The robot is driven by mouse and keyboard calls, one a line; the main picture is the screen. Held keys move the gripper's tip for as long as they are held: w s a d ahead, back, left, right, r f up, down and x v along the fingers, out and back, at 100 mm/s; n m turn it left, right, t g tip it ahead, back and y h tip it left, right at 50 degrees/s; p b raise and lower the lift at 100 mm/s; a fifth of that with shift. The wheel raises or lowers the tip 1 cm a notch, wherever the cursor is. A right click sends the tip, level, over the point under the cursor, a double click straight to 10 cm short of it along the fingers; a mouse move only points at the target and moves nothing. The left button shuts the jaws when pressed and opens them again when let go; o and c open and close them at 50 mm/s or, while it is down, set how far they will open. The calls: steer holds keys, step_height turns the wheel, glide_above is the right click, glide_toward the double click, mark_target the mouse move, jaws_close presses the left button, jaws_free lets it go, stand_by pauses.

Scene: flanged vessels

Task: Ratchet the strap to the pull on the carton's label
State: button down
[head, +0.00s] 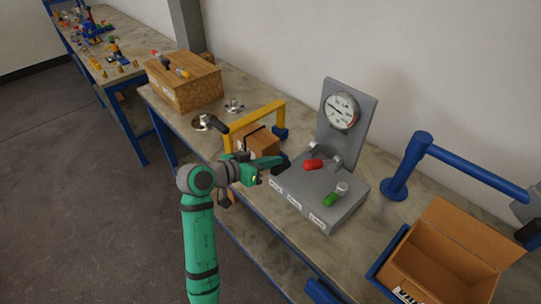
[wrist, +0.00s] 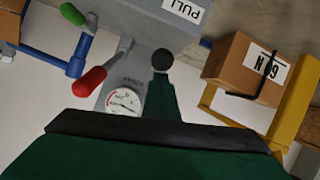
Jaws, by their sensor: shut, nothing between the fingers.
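The brown carton (head: 260,141) sits on the bench under a yellow frame (head: 266,109). In the wrist view, the carton (wrist: 232,62) shows a white label (wrist: 270,68) whose marking is upside down and partly covered by the black strap (wrist: 262,84). A round white gauge (head: 342,110) stands on the grey console's back plate; its dial (wrist: 124,102) also shows in the wrist view, too small to read. My gripper (head: 281,165) is shut and empty, between the carton and console in the head view.
The grey console (head: 315,213) carries a red-handled lever (head: 313,164) and a green handle (head: 331,199). An open box (head: 450,250) and a blue post (head: 404,167) stand at the right. A wooden box (head: 185,83) and metal flanges (head: 234,106) are farther left.

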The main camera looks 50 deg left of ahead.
steer(key=shift+s+f, duration=0.2)
steer(key=shift+f, duration=0.6)
steer(key=shift+a+r, duration=0.15)
steer(key=shift+r, duration=0.35)
steer(key=s+a+r, duration=0.1)
steer(key=s+r, duration=0.6)
steer(key=s, duration=0.2)
steer(key=shift+r, duration=0.15)
steer(key=shift+a, duration=0.15)
steer(key=shift+w, duration=0.15)
stand_by(0.4)
